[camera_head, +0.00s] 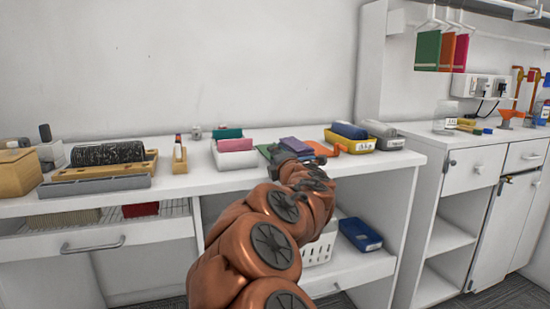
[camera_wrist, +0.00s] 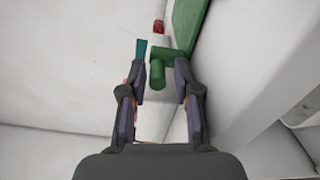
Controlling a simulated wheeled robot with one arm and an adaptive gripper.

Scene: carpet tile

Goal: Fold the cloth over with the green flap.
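The green flap (camera_head: 264,150) is on the white counter, mostly hidden behind my arm in the head view. In the wrist view the green flap (camera_wrist: 188,24) is a flat green panel at the top, with a short green knob (camera_wrist: 158,76) below it. My gripper (camera_wrist: 160,70) is open, its two fingers on either side of the knob, with a visible gap on the left. In the head view my gripper (camera_head: 284,156) is at the counter, partly hidden by my arm. A purple piece (camera_head: 296,145) lies just right of the flap; I cannot tell whether it is the cloth.
An orange handle-like part (camera_head: 328,149) is right of the purple piece. A white bin (camera_head: 236,160) with pink and teal items stands left. A yellow bin (camera_head: 350,143) stands right.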

